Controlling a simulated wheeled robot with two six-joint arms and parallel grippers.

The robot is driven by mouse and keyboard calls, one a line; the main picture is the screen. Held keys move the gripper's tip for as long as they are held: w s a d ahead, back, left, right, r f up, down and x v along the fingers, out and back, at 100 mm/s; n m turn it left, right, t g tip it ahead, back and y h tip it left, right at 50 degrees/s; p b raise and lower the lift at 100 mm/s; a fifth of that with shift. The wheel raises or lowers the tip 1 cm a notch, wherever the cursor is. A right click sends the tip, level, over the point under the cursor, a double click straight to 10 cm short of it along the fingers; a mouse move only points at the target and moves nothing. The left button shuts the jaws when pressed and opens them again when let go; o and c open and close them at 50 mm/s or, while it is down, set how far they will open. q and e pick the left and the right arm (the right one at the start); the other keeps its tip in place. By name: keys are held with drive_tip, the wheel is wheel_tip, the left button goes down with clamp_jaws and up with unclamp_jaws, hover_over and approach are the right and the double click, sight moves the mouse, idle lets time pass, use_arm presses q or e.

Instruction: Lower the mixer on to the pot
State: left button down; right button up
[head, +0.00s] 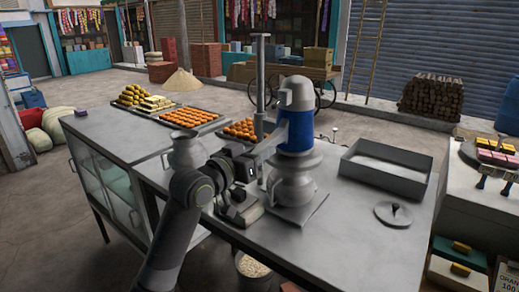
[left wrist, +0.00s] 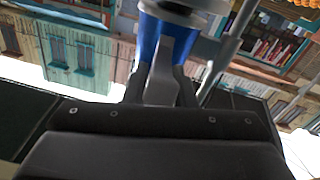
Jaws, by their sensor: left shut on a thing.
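The mixer (head: 297,130), a blue and grey motor head, is upright on a tall metal post (head: 261,85). It is directly above the grey metal pot (head: 293,192). The mixer's underside meets the pot's top in the picture; I cannot tell whether a small gap remains. The pot stands on a flat square plate (head: 312,210) on the table. My left gripper (head: 265,148) comes in from the left and is shut on the mixer's grey handle. In the left wrist view the handle (left wrist: 162,78) sits between the dark fingers, with the blue body behind it. My right gripper is not in view.
A grey rectangular tray (head: 385,175) and a round lid (head: 393,214) lie right of the pot. Trays of orange sweets (head: 190,117) are at the back left. The front right tabletop is mostly clear.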

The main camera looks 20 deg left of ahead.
use_arm(q)
drive_tip(key=shift+f, duration=0.45)
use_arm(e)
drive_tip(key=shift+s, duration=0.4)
use_arm(q)
drive_tip(key=c, duration=1.2)
unclamp_jaws()
drive_tip(key=shift+r, duration=0.1)
drive_tip(key=shift+r, duration=0.1)
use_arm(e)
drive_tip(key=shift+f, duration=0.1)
use_arm(q)
drive_tip(key=b+v, duration=0.3)
drive_tip(key=v, duration=1.4)
drive_tip(key=shift+s, duration=0.2)
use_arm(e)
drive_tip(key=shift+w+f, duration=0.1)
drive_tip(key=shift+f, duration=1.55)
use_arm(q)
drive_tip(key=shift+a, duration=0.1)
